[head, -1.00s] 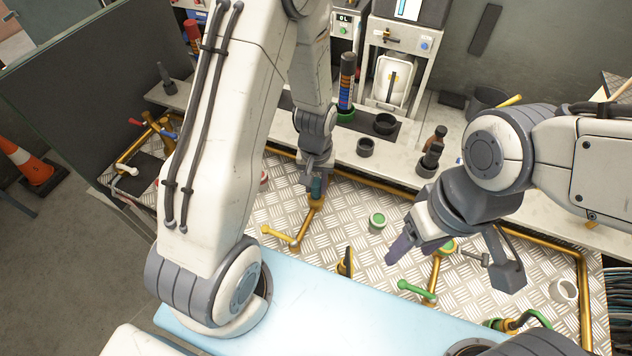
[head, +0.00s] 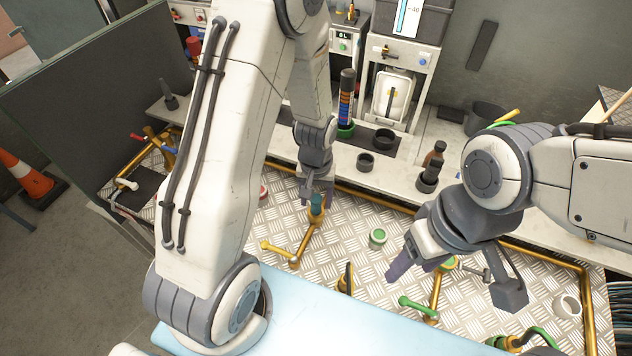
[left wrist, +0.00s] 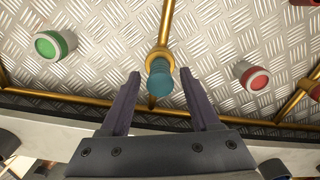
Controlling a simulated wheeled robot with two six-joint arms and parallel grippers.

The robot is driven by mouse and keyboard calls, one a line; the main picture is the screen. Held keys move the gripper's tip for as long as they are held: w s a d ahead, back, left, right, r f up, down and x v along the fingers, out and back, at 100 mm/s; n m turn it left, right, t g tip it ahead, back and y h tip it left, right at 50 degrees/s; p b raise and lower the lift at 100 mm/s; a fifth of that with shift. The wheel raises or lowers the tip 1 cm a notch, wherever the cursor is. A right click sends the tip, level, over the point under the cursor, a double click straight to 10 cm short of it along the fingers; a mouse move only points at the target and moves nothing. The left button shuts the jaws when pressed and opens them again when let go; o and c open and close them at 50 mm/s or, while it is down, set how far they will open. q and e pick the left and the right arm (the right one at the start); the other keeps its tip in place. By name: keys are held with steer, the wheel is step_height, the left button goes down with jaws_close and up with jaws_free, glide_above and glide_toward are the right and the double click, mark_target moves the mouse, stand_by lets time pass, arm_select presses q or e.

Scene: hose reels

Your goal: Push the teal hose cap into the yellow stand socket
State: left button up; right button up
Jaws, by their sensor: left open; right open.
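The teal hose cap (left wrist: 160,84) sits at the mouth of the yellow stand socket (left wrist: 159,55), in line with it. In the head view the cap (head: 316,204) is upright on top of the yellow stand pipe (head: 309,236). How deep it sits I cannot tell. My left gripper (head: 319,194) is open above and around the cap. In the left wrist view the cap lies between its two fingertips, with a gap on both sides. My right gripper (head: 410,268) is open and empty above the right side of the plate, near a green-topped fitting (head: 447,264).
A green-capped can (head: 377,238) stands on the patterned metal plate, and a red-capped one (left wrist: 252,77) is right of the cap. A green-handled pipe (head: 417,309) and a white ring (head: 567,305) are at right. A shelf with dark cups (head: 384,139) runs behind.

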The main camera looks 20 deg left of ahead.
mark_target(317, 199)
arm_select(q)
step_height(317, 199, up, 11)
steer(key=b, duration=0.2)
steer(key=s+d+r+m, duration=0.3)
steer(key=s+d+m, duration=0.2)
steer(key=s, duration=0.4)
steer(key=s+d+r+m+h, duration=0.1)
steer(key=s+d+r+m, duration=0.2)
steer(key=s+d+m, duration=0.2)
steer(key=s+d, duration=0.2)
steer(key=s, duration=0.2)
steer(key=shift+d+r, duration=0.25)
steer(key=shift+s, duration=0.1)
step_height(317, 199, down, 4)
steer(key=b, duration=0.4)
steer(key=shift+f, duration=0.2)
